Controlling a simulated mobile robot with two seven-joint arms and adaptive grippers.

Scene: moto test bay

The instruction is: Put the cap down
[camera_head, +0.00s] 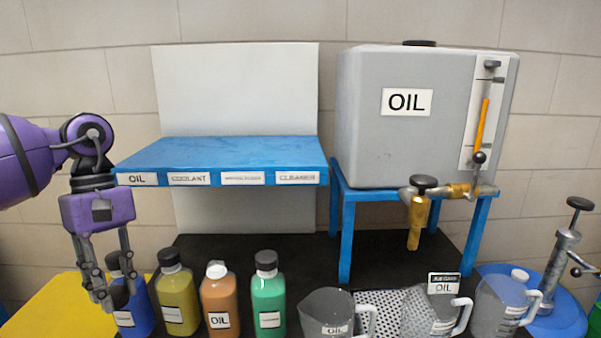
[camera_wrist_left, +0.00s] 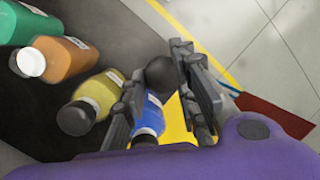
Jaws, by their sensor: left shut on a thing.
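My left gripper (camera_head: 115,294) hangs fingers down in front of the blue bottle (camera_head: 138,316) at the left end of the bottle row. It is shut on a black round cap (camera_head: 120,296), held between the fingertips. In the left wrist view the cap (camera_wrist_left: 160,72) shows as a dark disc between the fingers (camera_wrist_left: 163,78), with the blue bottle (camera_wrist_left: 150,122) in line below it in the picture. The fingers partly hide the blue bottle. My right gripper is not in view.
Yellow (camera_head: 178,298), orange (camera_head: 219,300) and green (camera_head: 267,295) bottles stand to the right, then grey jugs (camera_head: 330,313). A blue labelled shelf (camera_head: 220,153) stands behind. A grey oil tank (camera_head: 385,145) is on a blue stand. A yellow surface (camera_head: 60,312) has free room at left.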

